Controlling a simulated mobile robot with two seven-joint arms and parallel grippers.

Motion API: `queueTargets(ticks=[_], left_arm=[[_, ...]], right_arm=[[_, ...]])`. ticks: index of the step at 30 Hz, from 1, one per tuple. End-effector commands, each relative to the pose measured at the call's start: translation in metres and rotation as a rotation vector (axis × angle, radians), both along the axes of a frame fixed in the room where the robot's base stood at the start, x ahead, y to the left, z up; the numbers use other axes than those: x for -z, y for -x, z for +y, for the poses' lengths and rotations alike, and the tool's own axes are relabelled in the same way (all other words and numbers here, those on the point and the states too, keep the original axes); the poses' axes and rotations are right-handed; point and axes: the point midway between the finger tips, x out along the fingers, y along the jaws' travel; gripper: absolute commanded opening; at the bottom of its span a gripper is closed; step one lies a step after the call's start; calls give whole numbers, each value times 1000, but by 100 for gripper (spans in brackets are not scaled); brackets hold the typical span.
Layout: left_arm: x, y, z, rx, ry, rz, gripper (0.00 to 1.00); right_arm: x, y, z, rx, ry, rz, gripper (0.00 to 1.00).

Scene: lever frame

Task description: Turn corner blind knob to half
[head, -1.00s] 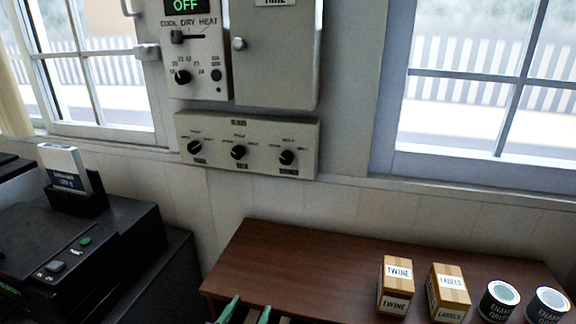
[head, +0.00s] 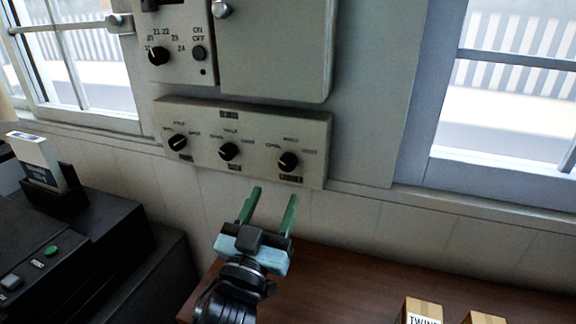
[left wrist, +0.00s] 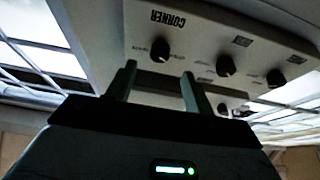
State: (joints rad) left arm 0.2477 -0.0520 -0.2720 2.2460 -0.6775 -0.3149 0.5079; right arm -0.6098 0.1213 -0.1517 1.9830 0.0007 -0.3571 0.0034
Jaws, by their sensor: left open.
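The beige blinds panel (head: 245,118) on the wall carries three black knobs in a row. The corner blind knob (head: 288,161) is the right one in the head view. In the left wrist view the panel appears upside down, and the same knob (left wrist: 160,50) sits at the left beside the label CORNER. Its pointer setting is too small to read surely. My left gripper (head: 273,195) is open and empty, its green fingers pointing up just below the panel. In the left wrist view the knob appears beyond the gap between the fingertips (left wrist: 159,70), apart from them. My right gripper is out of view.
Above hang a thermostat panel (head: 178,75) and a grey cabinet (head: 275,50). Windows stand on both sides. A brown table (head: 340,283) below holds a twine box (head: 422,311) and another box (head: 484,318). A black machine (head: 95,240) stands at the left.

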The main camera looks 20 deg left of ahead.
Motion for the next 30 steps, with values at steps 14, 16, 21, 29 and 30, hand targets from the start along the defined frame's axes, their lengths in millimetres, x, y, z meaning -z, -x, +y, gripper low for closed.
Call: queueTargets(ticks=[14, 16, 21, 29, 30], left_arm=[[-27, -55, -2, -1, -3, -6, 52], [-29, -62, -2, -1, -3, -5, 52], [-30, -70, -2, 0, -1, -2, 52], [-30, -71, -2, 0, -1, 0, 52], [-29, -71, -2, 0, -1, 0, 47]], right_arm=[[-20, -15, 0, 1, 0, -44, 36], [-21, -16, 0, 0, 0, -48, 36], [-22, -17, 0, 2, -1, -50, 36], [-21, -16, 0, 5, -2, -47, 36], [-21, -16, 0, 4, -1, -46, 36]])
